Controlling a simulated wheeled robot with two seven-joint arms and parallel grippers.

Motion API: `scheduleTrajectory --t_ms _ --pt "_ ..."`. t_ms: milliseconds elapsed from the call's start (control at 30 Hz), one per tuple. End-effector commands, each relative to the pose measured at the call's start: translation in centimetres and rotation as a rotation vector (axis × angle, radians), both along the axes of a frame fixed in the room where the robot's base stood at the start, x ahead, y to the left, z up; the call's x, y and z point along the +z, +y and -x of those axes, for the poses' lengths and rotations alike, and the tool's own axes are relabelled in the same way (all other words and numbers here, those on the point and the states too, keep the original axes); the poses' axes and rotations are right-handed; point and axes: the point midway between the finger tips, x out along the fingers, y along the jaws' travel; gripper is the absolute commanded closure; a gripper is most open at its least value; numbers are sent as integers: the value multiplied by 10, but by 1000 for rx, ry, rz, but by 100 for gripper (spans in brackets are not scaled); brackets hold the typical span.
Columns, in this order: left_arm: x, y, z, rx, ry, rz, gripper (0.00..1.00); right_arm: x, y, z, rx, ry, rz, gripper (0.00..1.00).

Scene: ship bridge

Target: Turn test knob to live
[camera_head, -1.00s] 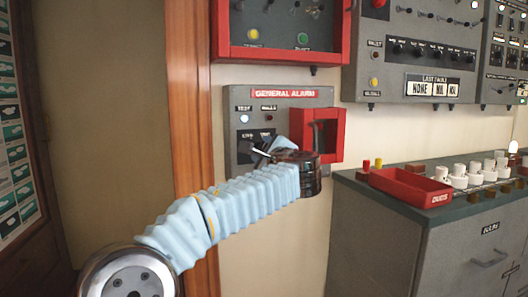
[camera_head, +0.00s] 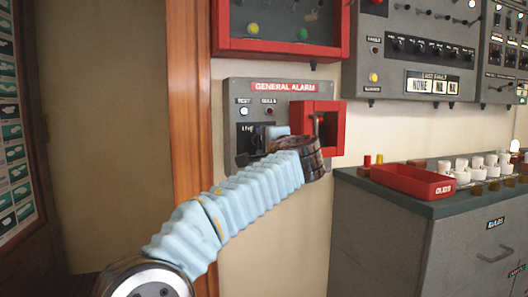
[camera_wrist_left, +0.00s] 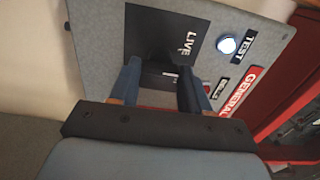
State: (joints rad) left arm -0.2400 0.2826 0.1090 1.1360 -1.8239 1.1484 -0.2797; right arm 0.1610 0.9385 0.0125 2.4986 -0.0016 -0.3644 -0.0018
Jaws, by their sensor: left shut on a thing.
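The grey general alarm panel (camera_head: 290,97) is on the wall, with a red label across its top. On its left is a black plate (camera_head: 243,130) marked LIVE, under the TEST label and a lit white lamp (camera_head: 244,111). My left gripper (camera_head: 256,146) is at this plate. In the left wrist view, my left gripper's two fingers (camera_wrist_left: 160,88) are shut on the dark test knob (camera_wrist_left: 160,78), against the plate (camera_wrist_left: 150,30). The knob is mostly hidden by the fingers and wrist in the head view, and I cannot tell exactly where it points. My right gripper is not in view.
A red open frame (camera_head: 332,113) juts from the alarm panel, right beside my left wrist. A red-framed box (camera_head: 280,52) hangs above. A cabinet (camera_head: 420,240) with a red tray (camera_head: 400,183) stands at right. A wooden post (camera_head: 190,150) is at left.

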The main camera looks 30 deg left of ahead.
Motion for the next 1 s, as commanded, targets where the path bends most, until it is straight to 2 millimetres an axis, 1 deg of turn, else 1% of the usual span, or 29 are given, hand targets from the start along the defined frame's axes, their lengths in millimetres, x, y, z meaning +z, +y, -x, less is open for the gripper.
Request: scheduleTrajectory --t_ms 33,100,500,800,1000 --pt "-5 -1 0 1 -31 29 84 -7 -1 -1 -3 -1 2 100" --pt "-5 -1 0 0 -82 74 84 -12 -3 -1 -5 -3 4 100" --pt "-3 -1 0 1 -333 288 84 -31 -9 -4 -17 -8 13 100" --pt "-3 -1 -1 2 -438 379 84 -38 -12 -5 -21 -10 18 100" --pt "-2 0 -1 3 -464 403 84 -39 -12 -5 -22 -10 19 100"
